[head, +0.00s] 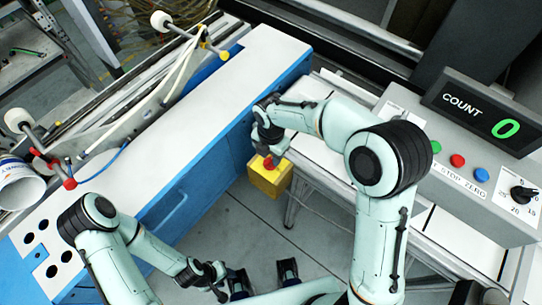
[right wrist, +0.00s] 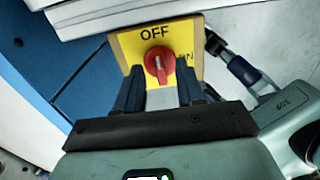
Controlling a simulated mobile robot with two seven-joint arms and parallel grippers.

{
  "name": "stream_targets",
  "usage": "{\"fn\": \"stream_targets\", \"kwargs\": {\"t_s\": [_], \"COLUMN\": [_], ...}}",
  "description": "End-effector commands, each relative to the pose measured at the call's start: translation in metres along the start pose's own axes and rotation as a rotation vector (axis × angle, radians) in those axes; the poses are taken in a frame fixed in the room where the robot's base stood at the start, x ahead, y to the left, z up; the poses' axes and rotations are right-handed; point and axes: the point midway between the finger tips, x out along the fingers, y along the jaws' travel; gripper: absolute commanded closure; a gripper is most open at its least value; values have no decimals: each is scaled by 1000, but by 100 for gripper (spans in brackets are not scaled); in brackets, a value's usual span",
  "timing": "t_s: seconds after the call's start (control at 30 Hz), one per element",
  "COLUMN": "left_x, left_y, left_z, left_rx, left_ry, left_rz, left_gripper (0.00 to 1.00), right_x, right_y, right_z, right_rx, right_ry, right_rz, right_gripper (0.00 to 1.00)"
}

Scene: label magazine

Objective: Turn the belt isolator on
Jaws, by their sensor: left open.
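The belt isolator is a yellow box (head: 270,181) with a red knob (head: 268,163), at the end of the blue-sided bench in the head view. In the right wrist view its yellow face (right wrist: 128,45) reads OFF above the red knob (right wrist: 158,64). An ON mark at the right is partly covered by a finger. The knob's bar stands nearly upright, toward OFF. My right gripper (right wrist: 158,88) is open at the isolator, its fingers apart on either side of the knob's lower part; contact cannot be told. My left gripper (head: 263,279) is open and empty, low over the floor.
A white-topped bench (head: 215,100) with blue sides runs along the left. A grey control panel (head: 455,185) with coloured buttons and a black dial stands at the right, below a counter display (head: 485,112) showing 0. Grey floor (head: 235,225) is clear between them.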

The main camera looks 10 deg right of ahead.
Motion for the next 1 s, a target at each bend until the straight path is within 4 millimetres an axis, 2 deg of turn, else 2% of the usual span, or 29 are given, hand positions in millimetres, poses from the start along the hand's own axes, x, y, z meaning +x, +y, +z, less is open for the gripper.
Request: {"fn": "stream_targets", "kwargs": {"t_s": [0.13, 0.43, 0.47, 0.5, 0.57, 1.0], "left_x": [1, 1, 1, 1, 1, 0], "left_y": [0, 0, 0, 0, 0, 0], "left_z": [0, 0, 0, 0, 0, 0], "left_rx": [0, 0, 0, 0, 0, 0], "left_ry": [0, 0, 0, 0, 0, 0], "left_rz": [0, 0, 0, 0, 0, 0], "left_gripper": [57, 57, 57, 57, 57, 57], "right_x": [11, 13, 13, 13, 13, 12], "right_y": [0, 0, 0, 0, 0, 0], "right_z": [0, 0, 0, 0, 0, 0], "right_rx": [0, 1, 1, 1, 0, 49], "right_ry": [0, 0, 0, 0, 0, 0], "right_rz": [-2, 0, 0, 0, 0, 0], "right_gripper": [62, 62, 68, 81, 100, 100]}}
